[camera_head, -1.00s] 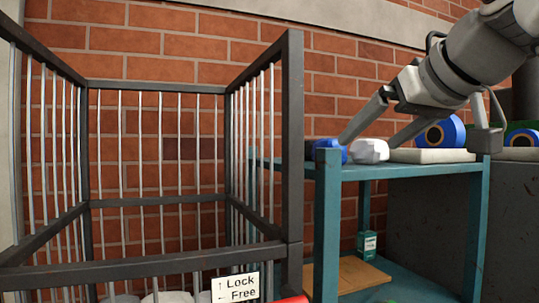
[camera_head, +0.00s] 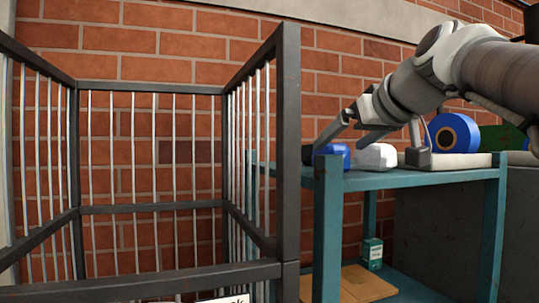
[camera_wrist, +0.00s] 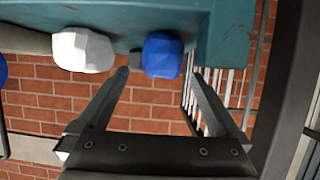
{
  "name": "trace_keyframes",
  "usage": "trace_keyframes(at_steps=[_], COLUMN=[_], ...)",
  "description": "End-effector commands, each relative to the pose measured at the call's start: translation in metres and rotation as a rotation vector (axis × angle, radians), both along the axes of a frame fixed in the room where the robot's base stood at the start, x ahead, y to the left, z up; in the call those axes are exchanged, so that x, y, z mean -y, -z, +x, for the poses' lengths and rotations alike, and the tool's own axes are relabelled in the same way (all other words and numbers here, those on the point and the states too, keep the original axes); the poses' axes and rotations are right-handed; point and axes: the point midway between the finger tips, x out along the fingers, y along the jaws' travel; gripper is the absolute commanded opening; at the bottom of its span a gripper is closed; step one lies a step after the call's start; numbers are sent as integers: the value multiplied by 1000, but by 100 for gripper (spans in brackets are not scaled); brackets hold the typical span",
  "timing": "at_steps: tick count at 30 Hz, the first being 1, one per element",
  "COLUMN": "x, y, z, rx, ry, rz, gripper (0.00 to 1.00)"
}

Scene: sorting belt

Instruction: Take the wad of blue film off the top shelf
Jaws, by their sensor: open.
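The wad of blue film (camera_head: 335,153) lies on the top shelf (camera_head: 420,179) of a teal rack, at its left end. It also shows in the wrist view (camera_wrist: 163,55), ahead of the fingertips and between their lines. A white wad (camera_head: 374,157) sits just right of it in the head view, and left of it in the wrist view (camera_wrist: 82,50). My gripper (camera_head: 340,142) is open and empty, with its fingers angled down to the left at the blue wad. I cannot tell whether a finger touches it.
A dark barred cage (camera_head: 288,150) stands left of the rack, its corner post close to the shelf's left end. A blue roll (camera_head: 455,134) and a pale flat slab (camera_head: 460,160) are farther right on the shelf. A small teal box (camera_head: 372,253) and cardboard (camera_head: 358,285) lie below.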

Motion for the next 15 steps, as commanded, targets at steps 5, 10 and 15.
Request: trace_keyframes(at_steps=[5, 10, 15], x=[-5, -8, -17], y=[8, 11, 18], z=[20, 29, 53], rx=[-1, -2, -3], ry=[0, 0, -1], rz=[1, 0, 0], gripper=[100, 100, 100])
